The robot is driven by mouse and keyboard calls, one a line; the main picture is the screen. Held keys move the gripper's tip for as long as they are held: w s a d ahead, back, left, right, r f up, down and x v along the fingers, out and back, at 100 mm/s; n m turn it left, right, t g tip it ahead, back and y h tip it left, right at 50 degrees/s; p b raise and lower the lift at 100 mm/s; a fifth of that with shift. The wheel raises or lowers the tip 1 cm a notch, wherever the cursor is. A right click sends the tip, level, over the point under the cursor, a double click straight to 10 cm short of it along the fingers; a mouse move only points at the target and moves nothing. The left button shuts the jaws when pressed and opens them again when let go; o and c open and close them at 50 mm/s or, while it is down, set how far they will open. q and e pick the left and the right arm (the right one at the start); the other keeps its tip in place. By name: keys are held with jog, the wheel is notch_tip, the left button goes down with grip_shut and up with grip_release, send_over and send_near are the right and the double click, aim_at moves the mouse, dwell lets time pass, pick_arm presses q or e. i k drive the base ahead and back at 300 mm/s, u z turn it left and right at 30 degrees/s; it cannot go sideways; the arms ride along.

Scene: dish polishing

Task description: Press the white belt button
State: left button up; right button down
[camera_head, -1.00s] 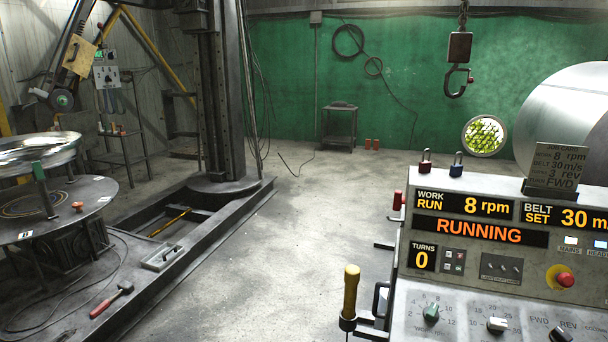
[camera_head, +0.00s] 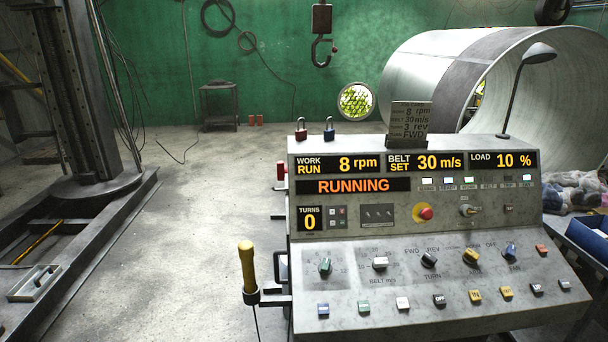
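The control console (camera_head: 310,240) stands at the right of the head view. In its bottom row of buttons, a small white button (camera_head: 402,303) sits between a green button (camera_head: 363,306) and a black button (camera_head: 439,300) that appears to read OFF. Its own lettering is too small to read. A white knob (camera_head: 380,263) is above it, over the marking "BELT m/s". The displays read WORK RUN 8 rpm, BELT SET 30 m/s, LOAD 10 %, RUNNING and TURNS 0. Neither of my grippers is in view.
A red emergency knob (camera_head: 424,212) and several other knobs are on the panel. A yellow-handled lever (camera_head: 247,265) stands at the console's left side. A hook (camera_head: 321,50) hangs behind. A large metal cylinder (camera_head: 415,70) is at the back right. The floor left of the console is open.

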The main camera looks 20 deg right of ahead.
aim_at(402, 302)
jog(key=z, duration=1.55)
